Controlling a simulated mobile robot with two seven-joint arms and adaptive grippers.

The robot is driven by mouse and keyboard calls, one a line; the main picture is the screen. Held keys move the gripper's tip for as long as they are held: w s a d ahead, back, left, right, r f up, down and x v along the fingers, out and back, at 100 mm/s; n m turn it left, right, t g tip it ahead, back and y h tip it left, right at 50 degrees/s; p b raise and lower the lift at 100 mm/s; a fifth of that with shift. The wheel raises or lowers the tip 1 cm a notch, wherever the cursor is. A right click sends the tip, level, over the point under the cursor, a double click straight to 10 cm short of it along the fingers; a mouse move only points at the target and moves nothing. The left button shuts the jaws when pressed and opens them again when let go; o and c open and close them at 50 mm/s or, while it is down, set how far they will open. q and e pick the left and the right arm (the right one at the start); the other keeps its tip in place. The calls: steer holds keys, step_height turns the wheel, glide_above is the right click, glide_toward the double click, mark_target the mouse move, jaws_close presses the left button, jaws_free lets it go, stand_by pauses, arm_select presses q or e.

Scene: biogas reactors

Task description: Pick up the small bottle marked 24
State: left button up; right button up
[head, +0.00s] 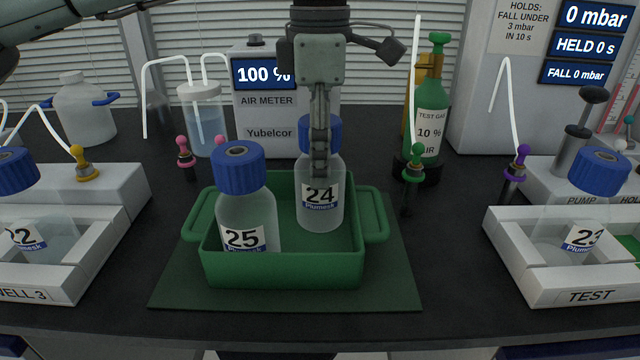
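The small bottle marked 24 (333,214) is clear with a blue cap. It is upright inside the green tray (282,272), at the right; I cannot tell whether its base touches the tray floor. My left gripper (320,160) points straight down over it, seen edge-on. The near finger crosses in front of the cap and reaches the bottle's shoulder. The other finger is hidden, so whether the fingers grip the bottle does not show. My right gripper is out of view.
Bottle 25 (243,212) stands close at the left in the same tray. Bottle 22 (45,245) sits in the left white station, bottle 23 (575,228) in the right one. A green gas cylinder (432,110) and the air meter (262,135) stand behind.

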arm_select(q)
steer(key=c, duration=1.1)
